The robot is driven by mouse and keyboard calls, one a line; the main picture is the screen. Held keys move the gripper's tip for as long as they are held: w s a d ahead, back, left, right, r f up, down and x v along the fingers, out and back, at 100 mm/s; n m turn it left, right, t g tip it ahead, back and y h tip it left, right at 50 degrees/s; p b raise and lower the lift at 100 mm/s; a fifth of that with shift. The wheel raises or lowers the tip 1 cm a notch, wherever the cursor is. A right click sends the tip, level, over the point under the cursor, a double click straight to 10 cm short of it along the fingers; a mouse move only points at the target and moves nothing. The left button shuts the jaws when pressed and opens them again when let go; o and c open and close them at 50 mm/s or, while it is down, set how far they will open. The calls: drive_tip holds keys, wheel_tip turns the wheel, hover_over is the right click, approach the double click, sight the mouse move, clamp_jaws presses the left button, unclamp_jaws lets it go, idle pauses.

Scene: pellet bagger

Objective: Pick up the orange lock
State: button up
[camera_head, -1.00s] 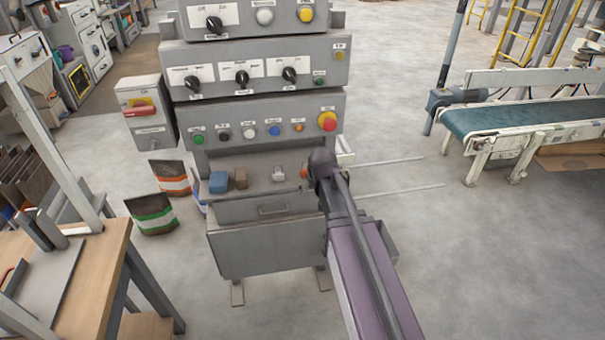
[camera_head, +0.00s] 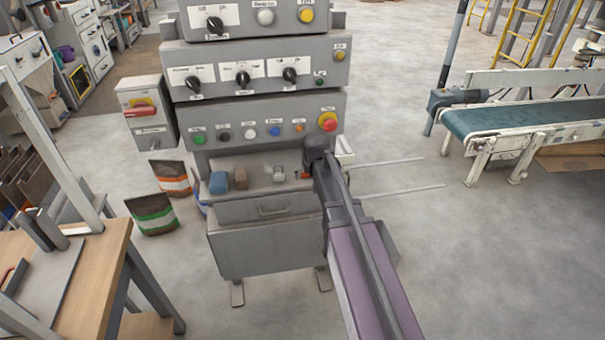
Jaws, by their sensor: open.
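A small orange-red thing, seemingly the orange lock (camera_head: 304,175), shows on the right part of the grey shelf (camera_head: 262,187) below the button panel. It is tiny in the view and partly hidden by my arm. My gripper (camera_head: 311,163) is at the shelf's right end, right by the lock. The gripper is open; its fingers are dark and hard to make out. I cannot tell whether they touch the lock or stand around it.
On the shelf, left of the lock, are a silver padlock-like thing (camera_head: 279,173), a brown block (camera_head: 241,178) and a blue block (camera_head: 218,182). The button panel (camera_head: 262,120) rises behind. A drawer front (camera_head: 270,209) is below. Open floor lies right.

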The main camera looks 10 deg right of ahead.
drive_tip(key=w, duration=0.5)
drive_tip(key=shift+f+b, duration=0.3)
drive_tip(key=shift+b+x, duration=1.1)
drive_tip(key=shift+x, duration=0.05)
drive_tip(key=shift+s, duration=0.1)
drive_tip(key=c, duration=1.2)
